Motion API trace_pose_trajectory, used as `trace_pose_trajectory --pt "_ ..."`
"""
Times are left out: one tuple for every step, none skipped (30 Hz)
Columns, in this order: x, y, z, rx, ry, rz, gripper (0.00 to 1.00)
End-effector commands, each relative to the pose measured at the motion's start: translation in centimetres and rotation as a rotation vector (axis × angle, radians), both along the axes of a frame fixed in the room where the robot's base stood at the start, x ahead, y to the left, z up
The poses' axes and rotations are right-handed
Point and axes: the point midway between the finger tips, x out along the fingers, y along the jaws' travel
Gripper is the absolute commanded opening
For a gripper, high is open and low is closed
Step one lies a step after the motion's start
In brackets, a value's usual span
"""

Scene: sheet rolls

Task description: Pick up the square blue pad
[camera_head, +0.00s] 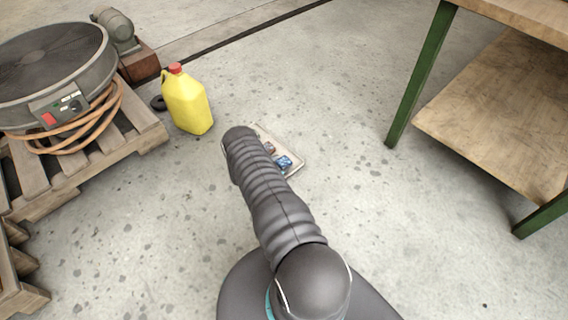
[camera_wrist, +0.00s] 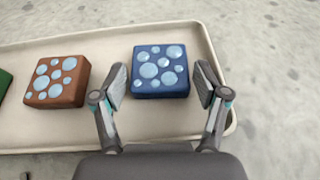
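The square blue pad (camera_wrist: 160,72), dark blue with pale round spots on top, lies on a cream tray (camera_wrist: 215,128) near its right end in the wrist view. My gripper (camera_wrist: 161,82) is open, with one finger on each side of the pad's near part. I cannot tell whether the fingers touch it. In the head view the blue pad (camera_head: 284,162) shows on the tray (camera_head: 293,172) on the floor, just right of my arm. My arm covers much of the tray, and my gripper is hidden there.
A brown spotted pad (camera_wrist: 57,82) and a green piece (camera_wrist: 4,83) lie left of the blue pad. A yellow jug (camera_head: 187,103) stands behind the tray. A wooden pallet (camera_head: 140,128) is at left, a green-legged table (camera_head: 425,70) at right. Floor right of the tray is clear.

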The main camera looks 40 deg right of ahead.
Motion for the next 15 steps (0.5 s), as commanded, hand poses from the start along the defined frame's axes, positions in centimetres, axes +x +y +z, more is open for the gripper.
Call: trace_pose_trajectory --pt "0.00 0.01 0.01 0.000 0.000 0.000 0.52" --pt "0.00 0.01 0.00 0.000 0.000 0.000 0.44" --pt "0.00 0.01 0.00 0.000 0.000 0.000 0.34" --pt "0.00 0.01 0.00 0.000 0.000 0.000 0.27" --pt "-0.01 0.01 0.00 0.000 0.000 0.000 0.25" --pt "0.00 0.01 0.03 0.000 0.000 0.000 0.25" --pt "0.00 0.00 0.02 0.000 0.000 0.000 0.25" --pt "0.00 0.00 0.02 0.000 0.000 0.000 0.25" --pt "-0.01 0.00 0.02 0.000 0.000 0.000 0.25" --pt "-0.01 0.00 0.02 0.000 0.000 0.000 0.25" --pt "-0.01 0.01 0.01 0.000 0.000 0.000 0.24" --pt "-0.01 0.01 0.04 0.000 0.000 -0.001 0.24" --pt "-0.01 0.00 0.07 0.000 0.000 -0.001 0.24" --pt "-0.01 0.00 0.12 0.000 0.000 -0.001 0.24" --pt "0.00 0.01 0.23 0.000 0.000 0.000 0.24"
